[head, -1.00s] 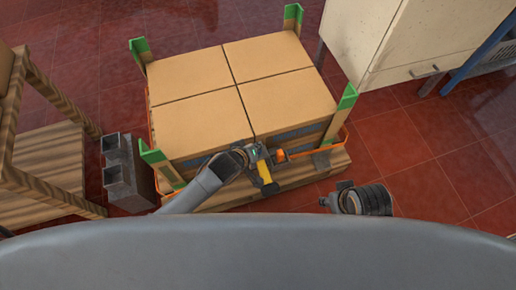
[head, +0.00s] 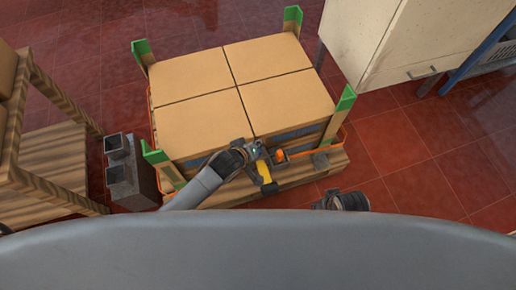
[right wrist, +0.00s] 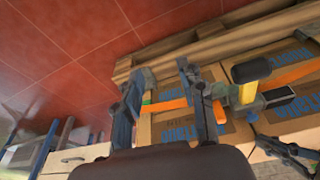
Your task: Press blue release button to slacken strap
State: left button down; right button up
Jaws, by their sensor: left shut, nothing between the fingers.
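An orange strap (head: 318,152) runs round a block of cardboard boxes (head: 240,90) on a wooden pallet. On its near side sits a ratchet with a yellow handle (head: 265,172). My left gripper (head: 262,152) is shut at the ratchet; whether it touches is unclear. My right gripper (head: 340,200) is right of the ratchet, partly hidden by my body. In the right wrist view its fingers (right wrist: 160,98) are open, with the strap (right wrist: 170,104) seen between them, and the yellow ratchet part (right wrist: 247,92) to the right.
Green-tipped corner posts (head: 345,98) stand at the boxes' corners. A grey concrete block (head: 128,172) and a wooden shelf (head: 40,160) are at left. A cream cabinet (head: 400,40) stands at back right. The red tiled floor at right (head: 400,150) is clear.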

pick_arm(q)
jog(key=shift+r+p, duration=1.5)
jog(key=shift+p, duration=0.05)
pick_arm(e)
jog(key=s+f, duration=0.4)
jog(key=f, duration=0.6)
jog(key=shift+s+d+f+g, duration=0.15)
jog(key=shift+s+d+g, duration=0.1)
jog(key=shift+s+g, duration=0.1)
